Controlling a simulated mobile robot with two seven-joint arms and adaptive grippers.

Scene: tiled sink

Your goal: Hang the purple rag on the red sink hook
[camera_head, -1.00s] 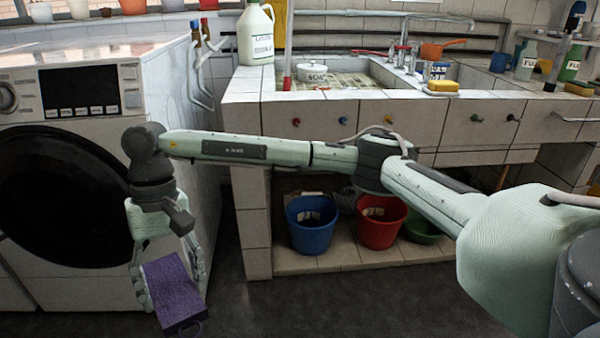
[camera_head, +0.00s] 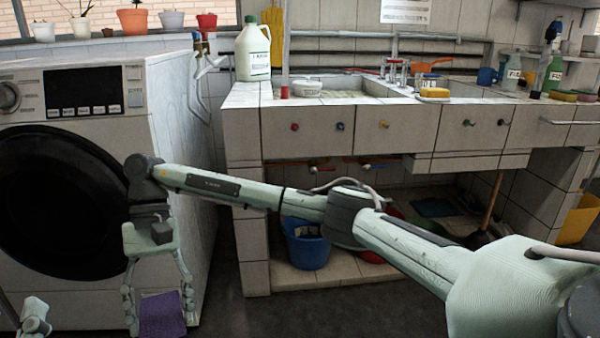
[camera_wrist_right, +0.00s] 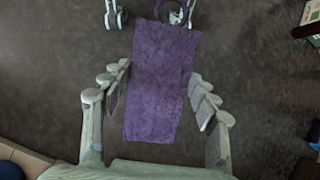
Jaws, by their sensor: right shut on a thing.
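The purple rag (camera_head: 162,315) hangs in my right gripper (camera_head: 160,312), low in front of the washing machine. In the right wrist view the rag (camera_wrist_right: 160,85) lies between the two fingers, with a purple ring (camera_wrist_right: 176,12) at its far end. The gripper is shut on it. The red hook (camera_head: 295,127) is on the sink's front panel, leftmost in a row, up and to the right of the rag and well apart from it. A part of my left gripper (camera_head: 36,314) shows at the lower left edge; its fingers are not clear.
Blue (camera_head: 340,126), yellow (camera_head: 384,124), green (camera_head: 467,122) and black (camera_head: 500,122) hooks share the panel. The washing machine (camera_head: 170,90) stands at left. A blue bucket (camera_head: 307,250) sits under the sink. Dark floor (camera_head: 240,318) is free in front.

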